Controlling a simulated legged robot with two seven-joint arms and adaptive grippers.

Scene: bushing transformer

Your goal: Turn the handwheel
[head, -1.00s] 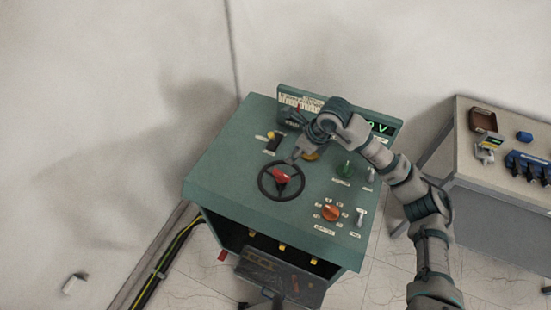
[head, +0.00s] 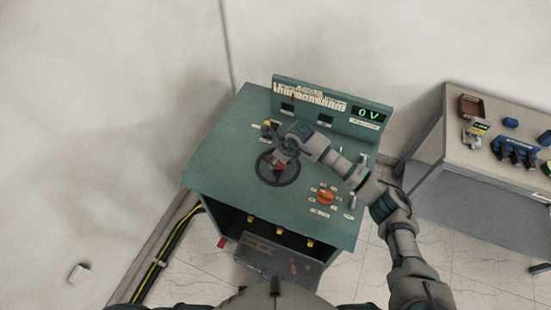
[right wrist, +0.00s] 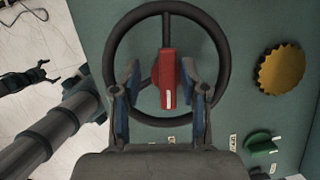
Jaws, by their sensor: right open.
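The handwheel (head: 278,169) is a black ring with spokes and a red hub on the sloped green panel. In the right wrist view the handwheel (right wrist: 167,78) fills the upper middle, its red hub upright with a white mark at the lower end. My right gripper (head: 283,160) is over the wheel and hides part of it. In the right wrist view my right gripper (right wrist: 160,76) is open, one finger on each side of the red hub, with visible gaps. My left gripper (right wrist: 50,73) shows small at the left of that view, its fingers apart, away from the wheel.
The green console (head: 225,150) also carries an orange knob (head: 325,197) and a display (head: 368,114) reading 0 V. A yellow knob (right wrist: 280,69) and green knob (right wrist: 262,142) lie right of the wheel. A side table (head: 445,150) with several items stands at the right.

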